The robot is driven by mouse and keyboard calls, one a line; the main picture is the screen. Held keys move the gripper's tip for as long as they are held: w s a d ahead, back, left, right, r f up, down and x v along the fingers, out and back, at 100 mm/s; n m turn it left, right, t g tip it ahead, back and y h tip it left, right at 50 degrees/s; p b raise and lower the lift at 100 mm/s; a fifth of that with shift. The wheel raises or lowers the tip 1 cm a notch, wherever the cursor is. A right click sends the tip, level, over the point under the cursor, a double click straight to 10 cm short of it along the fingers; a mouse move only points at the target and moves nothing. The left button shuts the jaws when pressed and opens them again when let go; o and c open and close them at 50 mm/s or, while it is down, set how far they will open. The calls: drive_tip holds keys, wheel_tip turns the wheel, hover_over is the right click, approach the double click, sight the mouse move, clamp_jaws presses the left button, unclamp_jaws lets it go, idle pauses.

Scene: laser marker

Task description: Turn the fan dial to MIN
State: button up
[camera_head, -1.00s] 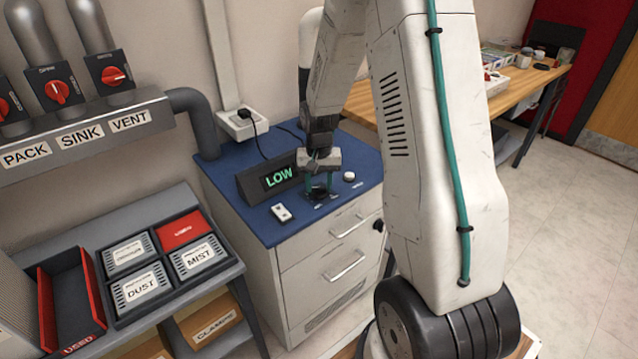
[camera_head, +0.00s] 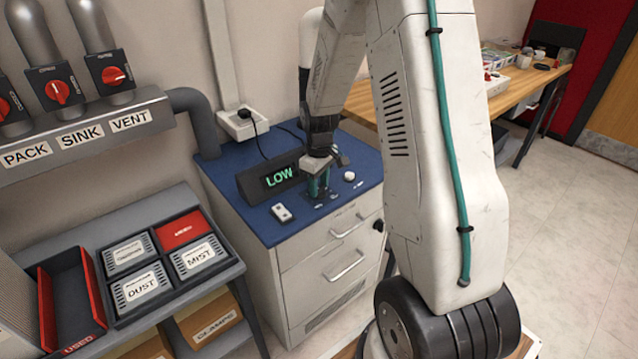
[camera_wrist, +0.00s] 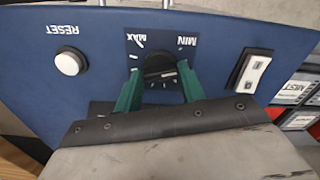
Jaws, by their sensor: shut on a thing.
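The fan dial (camera_wrist: 158,66) is a dark round knob on a blue panel (camera_wrist: 100,48), seen upside down in the wrist view. The MIN label (camera_wrist: 187,41) and the MAX label (camera_wrist: 143,40) are printed beyond it, with small tick marks around the knob. My gripper (camera_wrist: 159,76) has its two green fingers on either side of the dial, shut on it. In the head view my gripper (camera_head: 318,186) reaches down to the blue cabinet top and mostly hides the dial. A display (camera_head: 279,178) beside it reads LOW in green. The dial's exact pointing direction is unclear.
A white RESET button (camera_wrist: 70,61) and a white rocker switch (camera_wrist: 255,73) flank the dial. Left of the cabinet (camera_head: 330,262) is a grey bench with labelled filter boxes (camera_head: 142,287) and a red tray (camera_head: 72,305).

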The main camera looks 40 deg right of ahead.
sight(319, 187)
drive_tip(key=n, duration=0.5)
drive_tip(key=shift+n, duration=0.4)
idle(0.3)
drive_tip(key=o, duration=1)
wheel_tip(319, 187, up, 8)
drive_tip(key=shift+f, duration=0.1)
